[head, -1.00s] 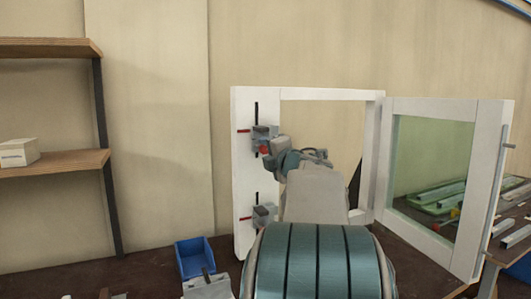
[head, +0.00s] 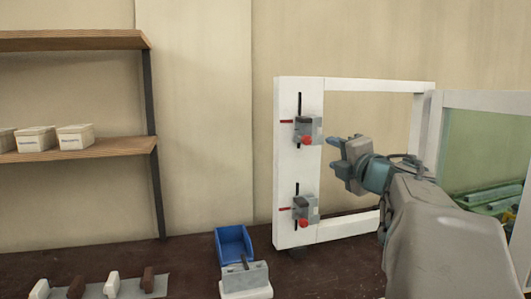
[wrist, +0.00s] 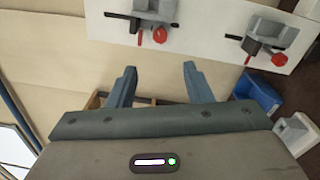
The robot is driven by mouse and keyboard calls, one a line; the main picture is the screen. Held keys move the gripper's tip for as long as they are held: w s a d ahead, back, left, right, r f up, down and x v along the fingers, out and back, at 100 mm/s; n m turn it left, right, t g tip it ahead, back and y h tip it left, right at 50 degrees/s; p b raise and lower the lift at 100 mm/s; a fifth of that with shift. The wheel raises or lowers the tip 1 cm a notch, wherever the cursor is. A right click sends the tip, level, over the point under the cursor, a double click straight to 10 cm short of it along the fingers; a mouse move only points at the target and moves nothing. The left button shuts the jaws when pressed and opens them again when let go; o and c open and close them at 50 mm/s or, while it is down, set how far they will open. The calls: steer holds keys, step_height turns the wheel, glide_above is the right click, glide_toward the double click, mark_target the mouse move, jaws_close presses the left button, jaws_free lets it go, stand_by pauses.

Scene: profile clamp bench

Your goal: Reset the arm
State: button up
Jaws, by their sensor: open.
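My gripper (head: 338,152) is in front of the white frame's opening in the head view, to the right of the two clamps. In the wrist view my gripper (wrist: 160,82) shows two blue-grey fingers spread apart with nothing between them. The upper clamp (head: 303,130) and the lower clamp (head: 304,208) are grey with red knobs, mounted on the left post of the white frame (head: 287,170). The clamps also show in the wrist view, one at top centre (wrist: 155,12) and one at top right (wrist: 272,38). My gripper is apart from both.
A blue bin (head: 233,243) and a grey-white fixture (head: 246,280) stand on the dark bench left of the frame. A shelf (head: 80,152) holds white boxes (head: 75,137). A glazed door panel (head: 483,150) stands open at right.

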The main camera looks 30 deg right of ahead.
stand_by(0.3)
steer(key=w+a+f+m+g+h+p, duration=0.15)
steer(key=a+f+m+g+p, duration=0.45)
steer(key=a+f+m, duration=0.85)
steer(key=s+a+f+m+g+y, duration=0.2)
steer(key=s+a+f+g, duration=0.2)
steer(key=a, duration=0.4)
steer(key=s+a+f+m+g+y+p, duration=0.1)
steer(key=s+a+f+m+g+y, duration=0.1)
steer(key=s+a+f+g, duration=0.3)
steer(key=s+a+f+y, duration=0.1)
steer(key=s+a+f, duration=0.1)
steer(key=s+a, duration=0.2)
steer(key=shift+a+f+y, duration=0.15)
steer(key=shift+f+y, duration=0.15)
steer(key=shift+y, duration=0.05)
